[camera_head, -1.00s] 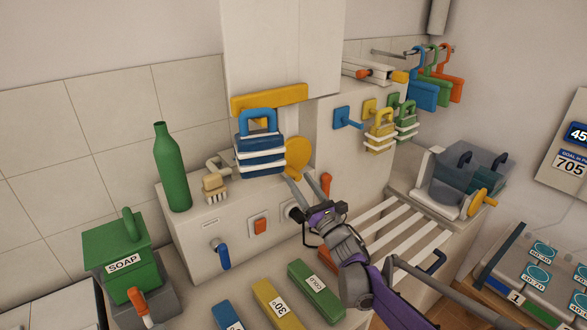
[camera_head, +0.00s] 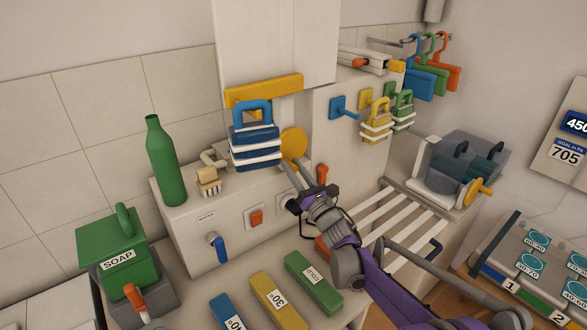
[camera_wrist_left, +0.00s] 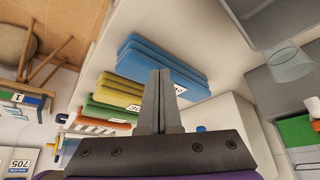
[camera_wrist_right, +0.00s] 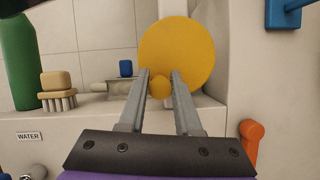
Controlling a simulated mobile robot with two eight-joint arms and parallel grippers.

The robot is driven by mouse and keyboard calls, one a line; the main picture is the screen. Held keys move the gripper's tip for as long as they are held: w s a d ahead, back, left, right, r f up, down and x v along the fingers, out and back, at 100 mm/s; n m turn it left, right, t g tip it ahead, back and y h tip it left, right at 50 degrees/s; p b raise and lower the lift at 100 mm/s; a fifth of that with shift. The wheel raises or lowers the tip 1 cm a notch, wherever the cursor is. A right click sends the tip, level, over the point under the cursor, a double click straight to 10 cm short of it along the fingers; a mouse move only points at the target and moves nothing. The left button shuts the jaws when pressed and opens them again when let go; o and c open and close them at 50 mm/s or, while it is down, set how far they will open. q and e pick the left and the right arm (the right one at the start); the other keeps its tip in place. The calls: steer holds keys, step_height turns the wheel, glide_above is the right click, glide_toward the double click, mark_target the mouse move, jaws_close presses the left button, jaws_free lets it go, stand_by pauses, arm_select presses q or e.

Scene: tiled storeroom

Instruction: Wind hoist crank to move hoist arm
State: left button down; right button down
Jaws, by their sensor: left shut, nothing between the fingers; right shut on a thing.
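The yellow round crank (camera_head: 293,141) is on the white wall unit, right of a blue-and-white striped stack (camera_head: 254,150) with a blue handle. My right gripper (camera_head: 287,166) reaches it from below. In the right wrist view the disc (camera_wrist_right: 178,50) fills the top centre. My right fingers (camera_wrist_right: 160,84) are shut on its small yellow knob (camera_wrist_right: 160,88). A yellow bar (camera_head: 263,91), possibly the hoist arm, is above the stack; how they join is unclear. My left gripper (camera_wrist_left: 160,75) is shut and empty, seen only in the left wrist view, in front of coloured blocks.
A green bottle (camera_head: 166,160) and a brush (camera_head: 208,181) stand on the ledge left of the crank. An orange lever (camera_head: 322,174) is close to its right. A slatted rack (camera_head: 395,222) lies right. A green soap box (camera_head: 112,250) stands at the front left.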

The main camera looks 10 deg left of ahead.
mark_target(283, 149)
arm_select(q)
steer(key=shift+r, duration=0.1)
arm_select(e)
steer(key=shift+s+a+r+m, duration=0.15)
steer(key=shift+a+r+m, duration=0.05)
steer(key=shift+m, duration=0.3)
steer(key=m, duration=0.1)
steer(key=m+t+h, duration=0.1)
steer(key=r+m+h+p, duration=0.1)
steer(key=shift+s+a, duration=0.2)
steer(key=shift+a, duration=0.05)
arm_select(q)
steer(key=shift+w+r+p, duration=0.3)
steer(key=shift+w+r, duration=0.05)
steer(key=shift+r, duration=0.35)
steer(key=shift+w+r+p, duration=0.25)
steer(key=shift+w+r, duration=0.05)
steer(key=shift+r, duration=0.4)
arm_select(e)
steer(key=shift+s+a+r+m+t+h, duration=0.15)
steer(key=shift+m+h, duration=0.25)
steer(key=shift+m, duration=0.55)
steer(key=shift+w+d+r+m+t+h, duration=0.1)
steer(key=shift+r+m+t+h, duration=0.25)
steer(key=shift+m, duration=0.55)
steer(key=shift+s+a+r+m+h, duration=0.1)
steer(key=shift+m+h, duration=0.35)
steer(key=shift+m, duration=0.5)
